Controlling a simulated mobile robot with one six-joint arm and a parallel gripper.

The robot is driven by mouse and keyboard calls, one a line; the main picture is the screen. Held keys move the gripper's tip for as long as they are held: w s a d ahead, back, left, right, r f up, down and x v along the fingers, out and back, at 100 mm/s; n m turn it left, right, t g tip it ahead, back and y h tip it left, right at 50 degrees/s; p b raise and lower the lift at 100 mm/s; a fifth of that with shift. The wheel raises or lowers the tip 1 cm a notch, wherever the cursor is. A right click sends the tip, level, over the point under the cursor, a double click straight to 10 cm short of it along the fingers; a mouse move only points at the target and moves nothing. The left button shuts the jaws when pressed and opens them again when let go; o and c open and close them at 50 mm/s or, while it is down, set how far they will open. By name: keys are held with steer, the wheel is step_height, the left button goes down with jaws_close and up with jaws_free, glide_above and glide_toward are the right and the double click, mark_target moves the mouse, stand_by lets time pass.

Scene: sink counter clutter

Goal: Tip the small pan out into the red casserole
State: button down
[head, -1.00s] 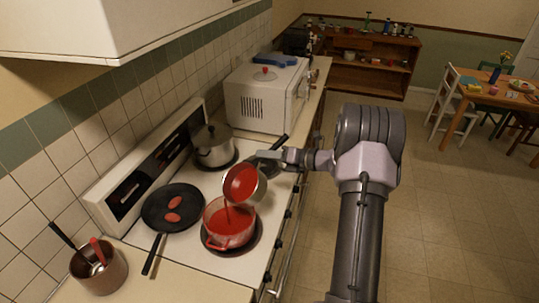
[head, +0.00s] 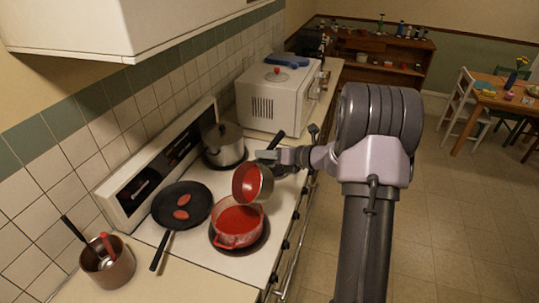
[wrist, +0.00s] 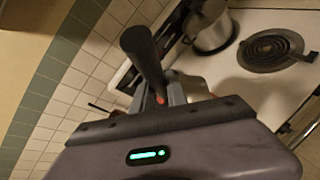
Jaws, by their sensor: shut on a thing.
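The small metal pan (head: 266,188) is tilted on its side above the red casserole, its red-coated inside facing left and down. No stream shows between the two. The red casserole (head: 236,242) stands upright on a front burner and holds red sauce. My gripper (head: 268,155) is shut on the small pan's dark handle (head: 279,138), behind the pan. In the wrist view the handle (wrist: 142,55) rises from between the fingers (wrist: 163,95). The pan's body is mostly hidden there.
A frying pan (head: 197,218) with two red oval pieces lies left of the casserole. A lidded pot (head: 224,155) stands behind. A copper pot (head: 118,270) with utensils is at front left. A white microwave (head: 262,102) stands beyond the stove.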

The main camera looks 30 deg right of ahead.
steer(key=a+n+h+b, duration=0.4)
steer(key=a+b, duration=0.7)
steer(key=shift+a+g, duration=0.2)
steer(key=shift+g, duration=0.2)
stand_by(1.2)
